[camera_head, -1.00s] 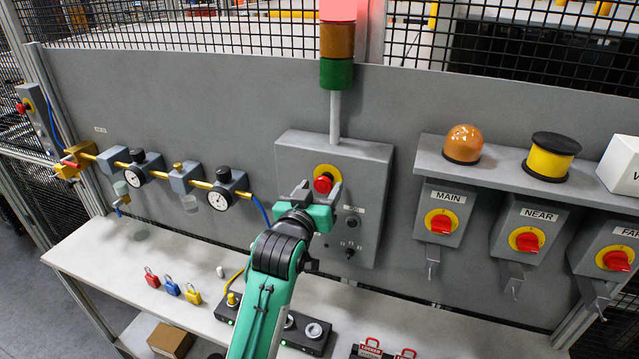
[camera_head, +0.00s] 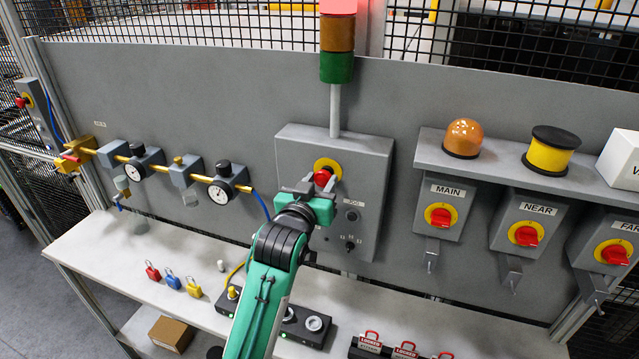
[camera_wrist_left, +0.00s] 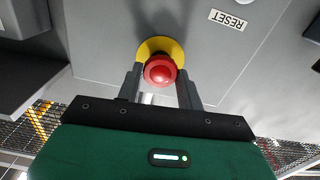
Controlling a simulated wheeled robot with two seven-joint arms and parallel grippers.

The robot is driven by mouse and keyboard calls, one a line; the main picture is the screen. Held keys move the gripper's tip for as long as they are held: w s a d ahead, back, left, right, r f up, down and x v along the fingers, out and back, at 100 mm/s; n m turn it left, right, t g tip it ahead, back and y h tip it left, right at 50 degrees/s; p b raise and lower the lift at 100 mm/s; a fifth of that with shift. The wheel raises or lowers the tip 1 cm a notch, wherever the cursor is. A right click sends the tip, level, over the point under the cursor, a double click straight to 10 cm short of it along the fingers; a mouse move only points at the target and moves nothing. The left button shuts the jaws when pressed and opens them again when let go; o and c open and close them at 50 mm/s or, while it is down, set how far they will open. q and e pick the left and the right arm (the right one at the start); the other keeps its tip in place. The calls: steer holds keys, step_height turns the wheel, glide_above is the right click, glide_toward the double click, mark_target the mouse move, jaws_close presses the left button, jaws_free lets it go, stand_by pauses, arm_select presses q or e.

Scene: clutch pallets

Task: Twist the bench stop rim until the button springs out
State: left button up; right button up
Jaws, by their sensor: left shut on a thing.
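The bench stop is a red mushroom button (camera_head: 323,176) on a yellow ring (camera_head: 327,165), on the front of a grey control box (camera_head: 290,150). In the left wrist view the red button (camera_wrist_left: 160,70) sits between my two fingers, in front of the yellow ring (camera_wrist_left: 153,46). My left gripper (camera_head: 314,184) reaches up from below and is shut on the button's red rim, one finger on each side. The gripper hides the lower part of the button in the head view. My right gripper is not in view.
A stack light (camera_head: 337,62) above the box glows red on top. Switch boxes with red handles (camera_head: 440,217) hang at right under a shelf. Gauges on brass piping (camera_head: 221,193) are at left. Padlocks (camera_head: 172,280) and a black button strip (camera_head: 300,326) lie on the bench.

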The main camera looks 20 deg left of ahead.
arm_select(q)
steer(key=m, duration=0.3)
steer(key=shift+m, duration=1.8)
steer(key=o, duration=1)
steer(key=shift+s, duration=0.15)
